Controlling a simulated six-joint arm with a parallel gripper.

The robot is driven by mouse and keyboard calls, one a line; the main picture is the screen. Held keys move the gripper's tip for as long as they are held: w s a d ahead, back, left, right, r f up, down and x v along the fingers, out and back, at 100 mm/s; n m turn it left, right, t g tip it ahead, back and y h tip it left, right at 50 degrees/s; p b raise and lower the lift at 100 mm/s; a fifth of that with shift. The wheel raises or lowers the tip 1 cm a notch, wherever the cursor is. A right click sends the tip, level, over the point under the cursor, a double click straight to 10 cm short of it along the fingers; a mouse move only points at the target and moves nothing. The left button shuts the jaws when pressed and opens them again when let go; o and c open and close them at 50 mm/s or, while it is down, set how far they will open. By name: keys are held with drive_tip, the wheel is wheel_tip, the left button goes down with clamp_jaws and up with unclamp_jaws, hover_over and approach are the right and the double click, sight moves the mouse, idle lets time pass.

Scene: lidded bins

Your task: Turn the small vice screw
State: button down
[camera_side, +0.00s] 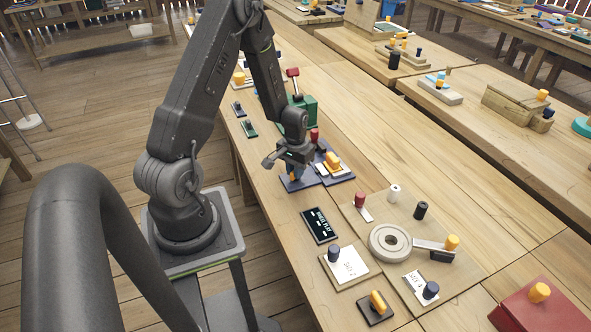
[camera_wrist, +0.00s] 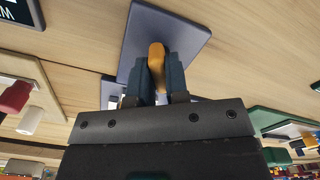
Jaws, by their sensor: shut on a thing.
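My gripper (camera_side: 294,171) reaches down over a dark blue plate (camera_side: 297,184) beside the bench's front edge. In the wrist view, the two blue-grey fingers (camera_wrist: 157,75) are shut on an orange knob (camera_wrist: 156,54), one on each side. The knob stands on the dark plate (camera_wrist: 190,25) and looks like the screw's handle. The screw's thread and any vice jaws are hidden behind my gripper. A second dark blue plate (camera_side: 347,178) with a yellow knob (camera_side: 333,160) lies just right of my gripper in the side view.
A green box (camera_side: 303,110) with a red-topped lever stands behind my gripper. A black label panel (camera_side: 319,225) lies in front of the plates. A board with a round grey ring (camera_side: 390,243) and several knobs lies to the right. Bare wood separates these from the far bench edge.

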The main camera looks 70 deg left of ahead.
drive_tip(key=n, duration=0.5)
drive_tip(key=shift+n, duration=0.3)
drive_tip(key=n, duration=0.5)
drive_tip(key=shift+n, duration=0.4)
drive_tip(key=c, duration=1.1)
unclamp_jaws()
wheel_tip(320, 180, up, 14)
drive_tip(key=shift+f, duration=0.1)
